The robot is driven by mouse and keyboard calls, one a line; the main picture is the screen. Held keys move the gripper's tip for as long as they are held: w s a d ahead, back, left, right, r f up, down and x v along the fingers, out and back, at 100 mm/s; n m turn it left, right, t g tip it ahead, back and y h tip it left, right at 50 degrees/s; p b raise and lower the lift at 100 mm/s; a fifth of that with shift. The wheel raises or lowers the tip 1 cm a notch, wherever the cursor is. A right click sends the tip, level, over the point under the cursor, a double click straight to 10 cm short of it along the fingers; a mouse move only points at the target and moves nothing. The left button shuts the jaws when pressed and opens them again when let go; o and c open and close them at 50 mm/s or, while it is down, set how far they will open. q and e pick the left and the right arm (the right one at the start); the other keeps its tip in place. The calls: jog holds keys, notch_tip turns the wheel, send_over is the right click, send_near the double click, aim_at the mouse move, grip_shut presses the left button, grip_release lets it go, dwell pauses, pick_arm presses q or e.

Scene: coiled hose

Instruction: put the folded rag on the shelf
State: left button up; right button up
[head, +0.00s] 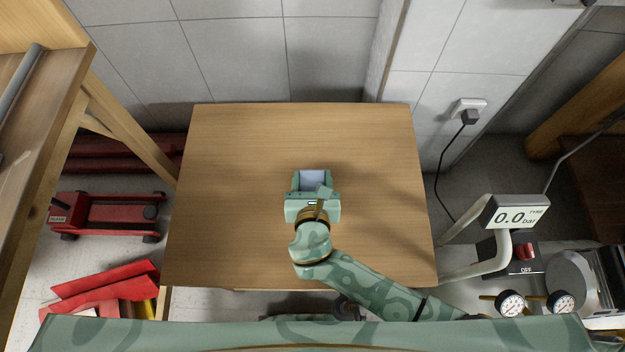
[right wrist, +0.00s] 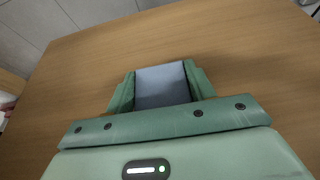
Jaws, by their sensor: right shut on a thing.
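The folded rag (head: 313,179) is a small pale blue-grey piece over the middle of the wooden table. My right gripper (head: 312,182) is shut on it, with one green finger on each side. In the right wrist view the rag (right wrist: 162,84) shows as a flat blue-grey face between the fingers of the gripper (right wrist: 160,90); its near part is hidden by the gripper body. I cannot tell whether it touches the tabletop. No shelf is clearly identifiable; a wooden bench-like frame (head: 35,95) stands at the left. My left gripper is not in view.
The wooden table (head: 235,135) is otherwise bare, with a tiled wall behind it. A red trolley jack (head: 110,212) and red pieces (head: 105,280) lie on the floor at left. A tyre gauge display (head: 517,215) and its handles stand at the right edge.

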notch_tip(320, 180, down, 2)
jog(key=shift+f+b, duration=0.1)
jog(key=shift+b, duration=0.25)
jog(key=shift+r, duration=0.25)
jog(key=shift+f, duration=0.2)
jog(key=o, duration=1)
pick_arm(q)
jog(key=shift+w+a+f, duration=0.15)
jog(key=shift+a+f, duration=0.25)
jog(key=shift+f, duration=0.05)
pick_arm(e)
jog(key=shift+o, duration=0.2)
